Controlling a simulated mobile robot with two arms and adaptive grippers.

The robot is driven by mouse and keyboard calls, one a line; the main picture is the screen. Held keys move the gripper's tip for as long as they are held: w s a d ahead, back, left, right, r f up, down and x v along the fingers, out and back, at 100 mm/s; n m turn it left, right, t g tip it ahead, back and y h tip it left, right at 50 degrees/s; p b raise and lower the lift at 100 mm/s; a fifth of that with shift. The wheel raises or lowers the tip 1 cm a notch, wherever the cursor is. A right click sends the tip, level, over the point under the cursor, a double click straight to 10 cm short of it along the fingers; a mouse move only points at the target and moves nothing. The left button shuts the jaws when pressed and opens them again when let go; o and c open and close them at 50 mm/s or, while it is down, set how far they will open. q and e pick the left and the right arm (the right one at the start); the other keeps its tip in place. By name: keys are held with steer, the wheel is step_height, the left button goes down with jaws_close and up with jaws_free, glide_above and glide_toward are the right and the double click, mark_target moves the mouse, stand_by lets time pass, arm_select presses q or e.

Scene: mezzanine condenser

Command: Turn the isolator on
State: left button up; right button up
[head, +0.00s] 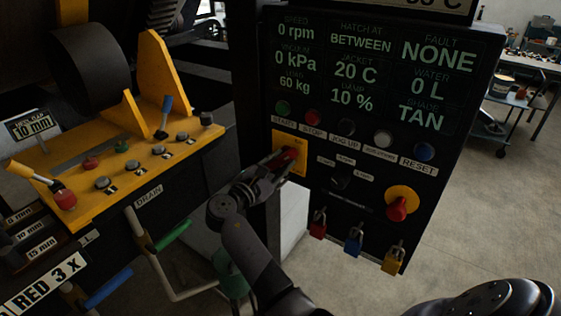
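The isolator is a yellow plate (299,173) with a red handle (289,155) at the left edge of the black control panel. The handle sits tilted, and its lower left part is hidden by my gripper. The position marks on the plate are too small to read.
The black panel (449,133) carries displays, a row of buttons, a red emergency knob (397,208) on yellow and hanging padlocks (354,241). At left, a yellow console (92,182) holds levers and buttons. Green and blue pipe handles stick out below it.

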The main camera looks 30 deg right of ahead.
steer(key=shift+o, duration=1.3)
steer(key=shift+r, duration=0.1)
